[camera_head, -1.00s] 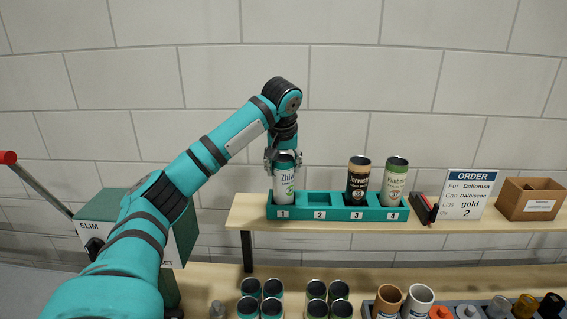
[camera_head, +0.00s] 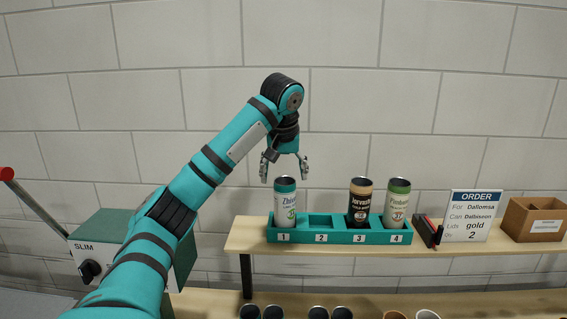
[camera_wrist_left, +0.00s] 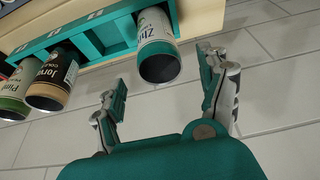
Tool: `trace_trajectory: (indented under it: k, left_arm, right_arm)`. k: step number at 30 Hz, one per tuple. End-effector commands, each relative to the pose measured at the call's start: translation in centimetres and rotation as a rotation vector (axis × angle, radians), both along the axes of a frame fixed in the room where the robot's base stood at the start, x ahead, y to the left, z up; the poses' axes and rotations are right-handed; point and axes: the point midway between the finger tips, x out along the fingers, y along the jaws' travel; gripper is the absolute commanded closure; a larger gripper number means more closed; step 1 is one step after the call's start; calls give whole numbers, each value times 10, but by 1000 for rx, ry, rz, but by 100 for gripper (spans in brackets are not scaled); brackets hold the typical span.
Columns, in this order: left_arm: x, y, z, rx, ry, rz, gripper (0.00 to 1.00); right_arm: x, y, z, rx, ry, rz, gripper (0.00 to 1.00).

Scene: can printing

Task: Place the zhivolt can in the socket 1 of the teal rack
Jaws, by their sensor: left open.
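The zhivolt can (camera_head: 286,203), white with a teal top band, stands upright in socket 1 of the teal rack (camera_head: 322,237). It also shows in the left wrist view (camera_wrist_left: 157,50), between and beyond the fingers. My left gripper (camera_head: 284,172) is open and empty just above the can, apart from it. In the left wrist view the gripper (camera_wrist_left: 165,95) has its two fingers spread wide. Socket 2 is empty. A dark Jorvash can (camera_head: 359,203) stands in socket 3 and a green-topped can (camera_head: 396,204) in socket 4. My right gripper is not in view.
The rack sits on a wooden shelf (camera_head: 350,250). An order sign (camera_head: 468,216), a dark red-edged item (camera_head: 429,231) and a cardboard box (camera_head: 533,219) stand right of it. Several can tops show below. A green SLIM machine (camera_head: 100,250) is at left. The wall is behind.

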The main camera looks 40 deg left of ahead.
Motion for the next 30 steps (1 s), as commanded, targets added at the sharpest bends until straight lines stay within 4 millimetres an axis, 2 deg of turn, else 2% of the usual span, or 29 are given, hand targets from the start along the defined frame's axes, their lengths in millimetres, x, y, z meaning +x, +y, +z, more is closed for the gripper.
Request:
trace_trajectory:
  k: [1,3,9,15,30]
  left_arm:
    - [-4,-2,16,4,-5,0,24]
    - [-8,-5,31,5,-4,2,24]
    - [-17,-12,55,3,-1,2,24]
    - [-20,-15,62,3,2,2,24]
    - [-20,-16,62,1,3,1,24]
  right_arm:
    - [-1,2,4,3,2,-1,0]
    - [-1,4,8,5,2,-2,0]
    - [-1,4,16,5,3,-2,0]
    - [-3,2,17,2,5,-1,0]
    - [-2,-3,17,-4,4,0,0]
